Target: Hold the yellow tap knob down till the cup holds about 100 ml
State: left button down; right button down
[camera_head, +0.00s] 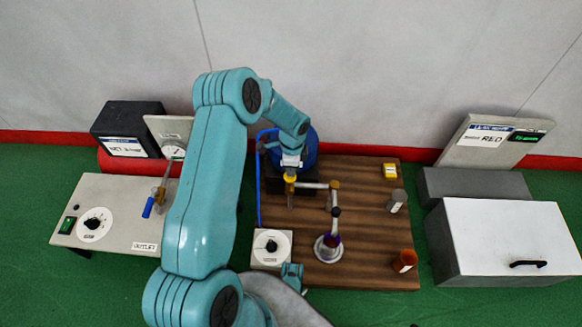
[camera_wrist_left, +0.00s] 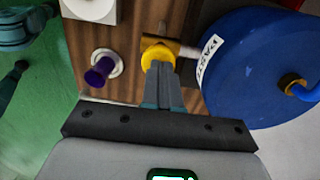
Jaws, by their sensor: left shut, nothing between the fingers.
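The yellow tap knob (camera_head: 290,177) sits on the tap at the back left of the wooden board. It also shows in the left wrist view (camera_wrist_left: 155,53). My left gripper (camera_head: 291,168) is shut and empty, its tips right at the knob's top; I cannot tell how hard they press. In the left wrist view the shut fingers (camera_wrist_left: 161,70) overlap the knob. A purple cup (camera_head: 333,240) stands on a pale round plate below the end of the tap's pipe; it also shows in the left wrist view (camera_wrist_left: 100,72). Its fill level cannot be read. A teal part beside the board may belong to my right arm.
A blue drum (camera_wrist_left: 255,65) stands behind the tap, partly hidden by my arm. A white dial box (camera_head: 271,248) is at the board's front left. The board's (camera_head: 365,220) middle right is clear.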

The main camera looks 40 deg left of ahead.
pick_arm(q)
notch_tip(320, 180, down, 2)
jog(key=shift+b, duration=0.55)
pick_arm(e)
jog(key=shift+w+d+f, duration=0.1)
jog(key=shift+w+f, duration=0.1)
jog(key=shift+f, duration=0.25)
